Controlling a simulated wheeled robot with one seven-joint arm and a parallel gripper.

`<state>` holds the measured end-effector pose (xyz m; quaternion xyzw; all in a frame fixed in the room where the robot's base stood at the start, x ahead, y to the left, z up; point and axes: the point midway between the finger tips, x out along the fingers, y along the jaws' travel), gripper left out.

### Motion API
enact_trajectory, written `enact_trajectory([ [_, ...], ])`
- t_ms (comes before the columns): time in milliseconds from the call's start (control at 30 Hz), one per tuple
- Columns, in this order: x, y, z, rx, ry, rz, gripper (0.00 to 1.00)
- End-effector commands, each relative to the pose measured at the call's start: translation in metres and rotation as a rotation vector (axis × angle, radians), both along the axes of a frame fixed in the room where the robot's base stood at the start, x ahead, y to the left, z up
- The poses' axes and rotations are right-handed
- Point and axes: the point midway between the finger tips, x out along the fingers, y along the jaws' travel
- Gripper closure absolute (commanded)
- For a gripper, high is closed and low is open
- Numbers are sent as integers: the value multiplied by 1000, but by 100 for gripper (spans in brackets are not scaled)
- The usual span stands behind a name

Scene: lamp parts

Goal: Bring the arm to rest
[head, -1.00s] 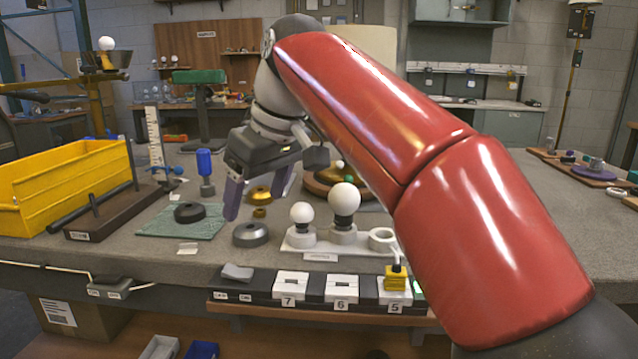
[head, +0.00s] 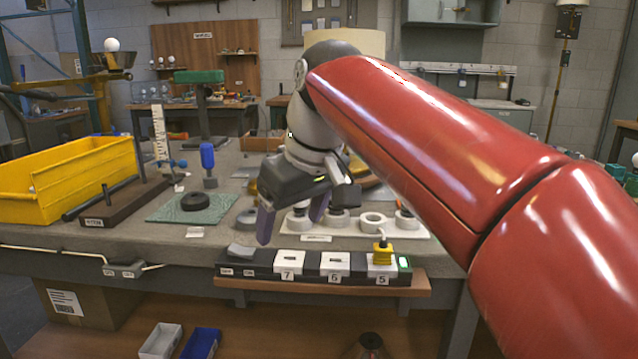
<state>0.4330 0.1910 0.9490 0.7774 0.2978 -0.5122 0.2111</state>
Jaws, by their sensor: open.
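My gripper (head: 291,217) hangs below my red arm at the middle of the head view. Its two purple-grey fingers are apart, point down and hold nothing that I can see. They appear in front of the left part of the white bulb holder (head: 317,238), on the bench's front area. I cannot tell how high above the bench they are. My gripper and arm hide parts of the holder and the things behind it.
A switch strip (head: 310,277) with a yellow plug (head: 382,252) runs along the bench front. A black disc (head: 195,201) lies on a green mat (head: 165,212). A blue-handled tool (head: 208,160) stands behind. A yellow bin (head: 70,182) is at left.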

Motion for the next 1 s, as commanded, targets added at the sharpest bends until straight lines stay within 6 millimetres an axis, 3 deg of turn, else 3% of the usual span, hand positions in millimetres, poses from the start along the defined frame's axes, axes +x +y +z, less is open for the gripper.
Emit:
enact_trajectory([
  [267, -38, -73, -50, -2, -27, -252, 24],
  [400, -75, -123, -100, 11, -50, -437, 24],
  [600, -127, -172, -174, 38, -74, -645, 24],
  [800, -154, -189, -214, 56, -84, -736, 24],
  [1000, -157, -191, -220, 58, -83, -749, 24],
])
